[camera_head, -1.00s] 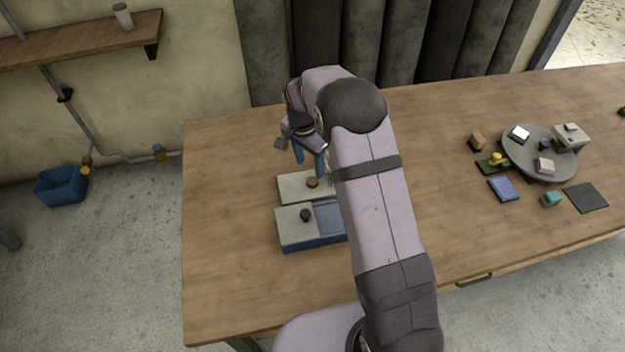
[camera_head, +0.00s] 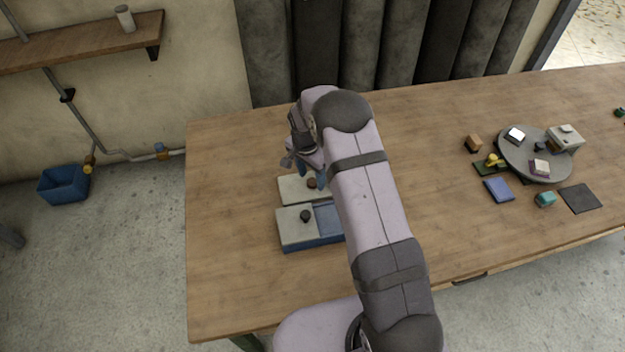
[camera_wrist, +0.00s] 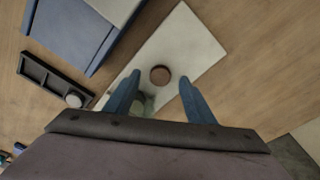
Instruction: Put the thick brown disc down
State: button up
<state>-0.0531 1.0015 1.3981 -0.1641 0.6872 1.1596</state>
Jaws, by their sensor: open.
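The thick brown disc (camera_head: 312,183) rests on a pale flat slab (camera_head: 291,189) on the table. In the wrist view the brown disc (camera_wrist: 160,75) lies flat on the pale slab (camera_wrist: 197,45), just ahead of and between my fingertips. My gripper (camera_wrist: 160,82) is open, with clear gaps between both blue fingers and the disc. In the head view my gripper (camera_head: 310,172) is just above and beside the disc, partly hidden by my own wrist. A pale greenish round thing (camera_wrist: 142,103) shows between the fingers, partly covered.
A dark tray (camera_wrist: 45,75) shows at left in the wrist view. A round grey stand (camera_head: 520,165) with small items is far right. The left tabletop is clear.

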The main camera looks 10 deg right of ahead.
aim_at(312, 182)
jog(key=shift+f, duration=0.65)
jog(key=c, duration=1.2)
jog(key=shift+r, duration=0.2)
notch_tip(312, 182, up, 18)
jog(key=b, duration=0.4)
jog(key=shift+f+b, duration=0.15)
jog(key=shift+b, duration=0.25)
